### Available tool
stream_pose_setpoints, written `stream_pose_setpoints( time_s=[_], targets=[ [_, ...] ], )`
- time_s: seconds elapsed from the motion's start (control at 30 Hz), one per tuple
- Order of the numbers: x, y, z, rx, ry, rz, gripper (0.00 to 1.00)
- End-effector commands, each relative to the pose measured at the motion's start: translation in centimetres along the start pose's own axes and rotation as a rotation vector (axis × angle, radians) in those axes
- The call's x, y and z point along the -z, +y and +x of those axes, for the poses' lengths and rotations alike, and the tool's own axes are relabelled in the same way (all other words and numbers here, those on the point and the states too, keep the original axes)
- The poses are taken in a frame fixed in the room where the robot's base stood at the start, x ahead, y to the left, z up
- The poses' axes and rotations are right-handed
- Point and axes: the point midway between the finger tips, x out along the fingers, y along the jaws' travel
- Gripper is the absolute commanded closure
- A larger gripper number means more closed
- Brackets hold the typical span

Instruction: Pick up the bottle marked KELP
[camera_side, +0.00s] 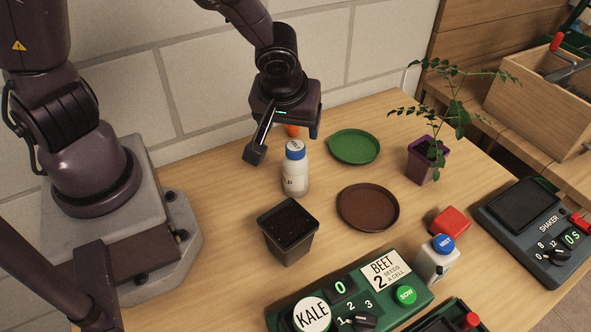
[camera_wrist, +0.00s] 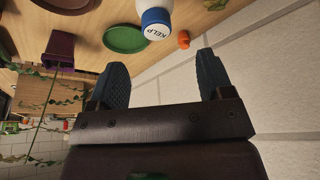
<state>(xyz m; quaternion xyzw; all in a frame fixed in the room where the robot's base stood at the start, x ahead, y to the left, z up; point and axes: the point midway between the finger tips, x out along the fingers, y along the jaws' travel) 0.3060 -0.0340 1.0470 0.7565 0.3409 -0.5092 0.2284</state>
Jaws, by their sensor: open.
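The KELP bottle (camera_side: 295,174) is white with a blue cap and stands upright on the table. Its cap, lettered KELP, shows at the top of the wrist view (camera_wrist: 155,22). My gripper (camera_side: 282,143) is above and behind the bottle in the side view, with its fingers apart. In the wrist view my gripper's two fingers (camera_wrist: 162,80) are spread and empty, and the bottle is beyond their tips, not between them. In the side view only part of the bottle's label shows.
A dark soil pot (camera_side: 289,238) stands in front of the bottle. A green saucer (camera_side: 354,147) and a brown saucer (camera_side: 368,208) lie to its right. A small orange object (camera_side: 292,130) is just behind the bottle. A potted plant (camera_side: 422,160) and a MIST bottle (camera_side: 435,262) stand farther right.

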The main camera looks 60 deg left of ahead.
Motion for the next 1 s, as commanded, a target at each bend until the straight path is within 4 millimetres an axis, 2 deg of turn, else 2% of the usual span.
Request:
stream_pose_setpoints(
  time_s=[0.2,0.43,0.7,1.0],
  targets=[
    [0.2,-0.1,2.5,0.002,0.007,-0.001,0.27],
    [-0.1,0.0,4.0,0.001,0.007,0.001,0.27],
    [-0.6,0.2,7.7,0.002,0.007,-0.002,0.27],
    [-0.7,0.3,8.3,-0.002,0.006,0.001,0.27]
  ],
)
